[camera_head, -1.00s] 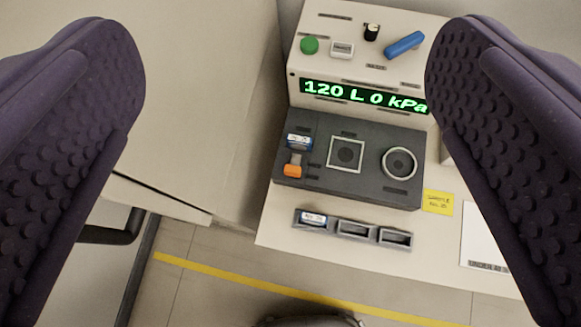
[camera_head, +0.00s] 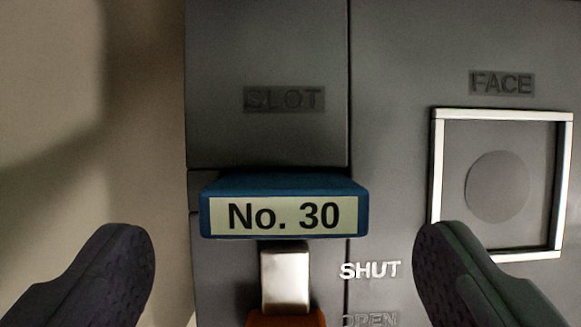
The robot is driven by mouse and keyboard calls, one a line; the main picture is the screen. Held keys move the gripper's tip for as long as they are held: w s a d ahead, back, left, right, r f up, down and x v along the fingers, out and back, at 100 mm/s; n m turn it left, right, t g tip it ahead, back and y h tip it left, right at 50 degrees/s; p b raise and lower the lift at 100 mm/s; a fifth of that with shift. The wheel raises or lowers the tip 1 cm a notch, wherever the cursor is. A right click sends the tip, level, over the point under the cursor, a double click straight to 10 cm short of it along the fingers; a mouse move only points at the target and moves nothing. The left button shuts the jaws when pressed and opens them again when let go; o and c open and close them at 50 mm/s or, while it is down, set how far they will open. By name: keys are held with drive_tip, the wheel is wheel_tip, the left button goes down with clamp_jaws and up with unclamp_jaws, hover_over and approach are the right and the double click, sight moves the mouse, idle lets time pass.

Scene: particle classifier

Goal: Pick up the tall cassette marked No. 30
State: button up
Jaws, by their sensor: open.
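The blue cassette (camera_head: 284,185) with a pale label reading "No. 30" sits in the dark panel, below the word "SLOT". I see its top and labelled front edge; how deep it sits is hidden. My gripper (camera_head: 284,245) is open. One finger is left of the cassette and the other right of it, both lower in the picture and apart from it. Nothing is between the fingertips except the view of the cassette's lower area and the latch.
A metal latch (camera_head: 285,278) with an orange end (camera_head: 286,319) is just below the cassette, beside the words "SHUT" and "OPEN". A square metal frame (camera_head: 437,165) marked "FACE" stands at the right, close to my right finger. A beige surface (camera_head: 60,120) lies at the left.

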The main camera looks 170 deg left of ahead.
sight(284, 224)
drive_tip(key=b+x, duration=0.2)
drive_tip(key=x, duration=0.3)
drive_tip(key=shift+w+r, duration=0.1)
drive_tip(key=shift+r, duration=0.1)
drive_tip(key=c, duration=1.1)
drive_tip(key=shift+r, duration=0.15)
